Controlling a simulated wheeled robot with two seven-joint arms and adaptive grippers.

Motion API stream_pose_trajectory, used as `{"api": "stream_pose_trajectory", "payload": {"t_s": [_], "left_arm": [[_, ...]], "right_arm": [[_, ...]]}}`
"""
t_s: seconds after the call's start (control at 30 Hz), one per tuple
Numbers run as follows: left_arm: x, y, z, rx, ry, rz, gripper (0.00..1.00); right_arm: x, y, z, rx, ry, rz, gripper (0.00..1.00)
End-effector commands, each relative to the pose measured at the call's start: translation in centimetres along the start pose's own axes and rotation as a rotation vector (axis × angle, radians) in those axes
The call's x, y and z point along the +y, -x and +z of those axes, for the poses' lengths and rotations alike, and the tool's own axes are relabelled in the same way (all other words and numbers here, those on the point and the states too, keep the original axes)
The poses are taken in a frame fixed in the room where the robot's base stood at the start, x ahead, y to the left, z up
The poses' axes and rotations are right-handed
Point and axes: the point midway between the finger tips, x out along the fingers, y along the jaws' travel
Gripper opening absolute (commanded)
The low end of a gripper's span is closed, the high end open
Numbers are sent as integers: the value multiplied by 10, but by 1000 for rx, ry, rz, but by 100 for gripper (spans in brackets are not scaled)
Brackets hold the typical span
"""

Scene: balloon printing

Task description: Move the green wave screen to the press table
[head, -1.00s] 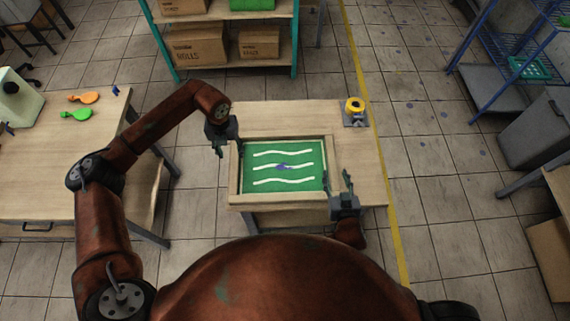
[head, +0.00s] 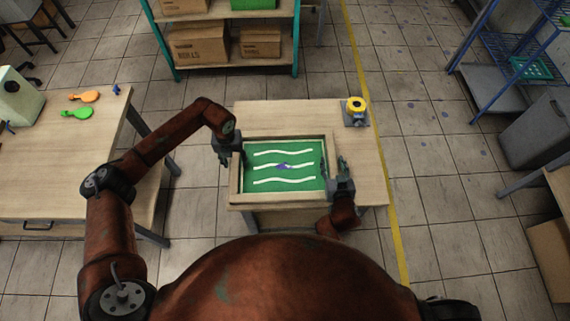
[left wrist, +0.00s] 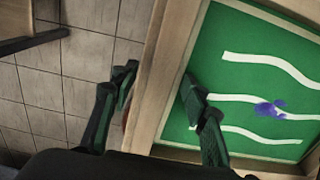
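The green wave screen (head: 270,180) has a wooden frame, green mesh and several white wavy lines, with a small purple mark in its middle. It lies on the wooden table (head: 360,188) in front of me. My left gripper (head: 232,160) is at the frame's left rail. In the left wrist view its fingers (left wrist: 160,90) are spread, one outside the rail and one over the green mesh (left wrist: 230,85), with visible gaps. My right gripper (head: 333,165) is at the right rail, its fingers apart, one on each side; contact there cannot be told.
A yellow roll on a small stand (head: 356,108) sits at the table's back right corner. A shelf with boxes (head: 197,47) stands behind. Floor separates the tables.

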Motion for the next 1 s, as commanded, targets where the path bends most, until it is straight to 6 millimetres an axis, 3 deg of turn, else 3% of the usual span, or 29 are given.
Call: {"api": "stream_pose_trajectory", "payload": {"t_s": [0.6, 1.0], "left_arm": [[0, 0, 0, 0, 0, 0, 0], [0, 0, 0, 0, 0, 0, 0]], "right_arm": [[0, 0, 0, 0, 0, 1, 0], [0, 0, 0, -1, 1, 1, 0]]}}
